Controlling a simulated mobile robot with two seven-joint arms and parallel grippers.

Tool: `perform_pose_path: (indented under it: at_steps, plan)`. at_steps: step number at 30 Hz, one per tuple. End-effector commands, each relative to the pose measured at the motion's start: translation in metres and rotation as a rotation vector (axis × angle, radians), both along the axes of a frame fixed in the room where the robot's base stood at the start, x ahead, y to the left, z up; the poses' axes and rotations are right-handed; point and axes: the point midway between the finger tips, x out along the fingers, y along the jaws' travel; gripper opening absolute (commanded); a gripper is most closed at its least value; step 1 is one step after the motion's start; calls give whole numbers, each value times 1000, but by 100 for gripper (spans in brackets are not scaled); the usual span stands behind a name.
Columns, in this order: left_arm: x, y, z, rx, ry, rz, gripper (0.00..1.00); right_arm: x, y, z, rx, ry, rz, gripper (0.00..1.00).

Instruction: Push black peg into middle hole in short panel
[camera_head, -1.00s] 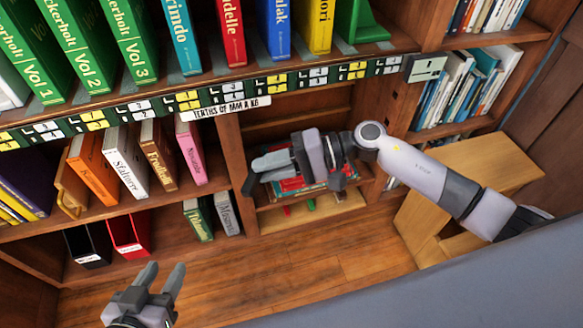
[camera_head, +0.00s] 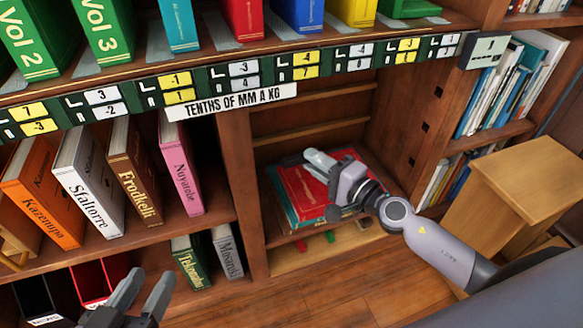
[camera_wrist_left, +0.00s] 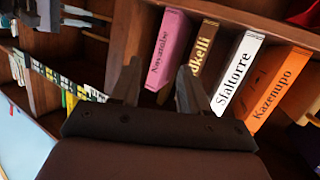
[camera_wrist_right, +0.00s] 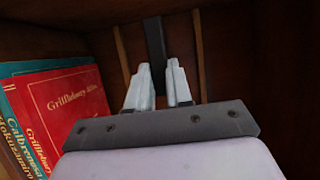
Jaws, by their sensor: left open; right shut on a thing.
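The black peg (camera_wrist_right: 154,40) is a dark bar held between the fingertips of my right gripper (camera_wrist_right: 160,78). In the head view a dark end of the peg (camera_head: 291,159) shows at the tips of my right gripper (camera_head: 318,160), inside the open bay. The short panel (camera_head: 436,140) is the upright wooden panel on the bay's right side. Its dark square holes stand in a column, with the middle hole (camera_head: 420,130) between two others. The peg is left of the panel, apart from it. My left gripper (camera_head: 142,290) is open and empty at lower left.
Red and teal books (camera_head: 305,190) lie in the bay below my right gripper. Upright books including a pink one (camera_head: 180,165) stand on the left shelf. A numbered strip (camera_head: 245,80) runs above the bay. A wooden stool-like piece (camera_head: 520,185) stands at right.

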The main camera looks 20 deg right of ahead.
Motion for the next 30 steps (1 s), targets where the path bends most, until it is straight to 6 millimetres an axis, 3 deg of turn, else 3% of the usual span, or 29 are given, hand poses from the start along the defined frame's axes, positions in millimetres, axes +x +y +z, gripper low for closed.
perform_pose_path:
  at_steps: [18, 30]
  plan:
    - [0, -1, -1, -4, -2, -3, 45, -2, -8, -4, 0, -8, -34, 0]
    - [2, -12, 3, -69, 81, -24, 45, -3, 26, -2, 4, -6, -33, 0]
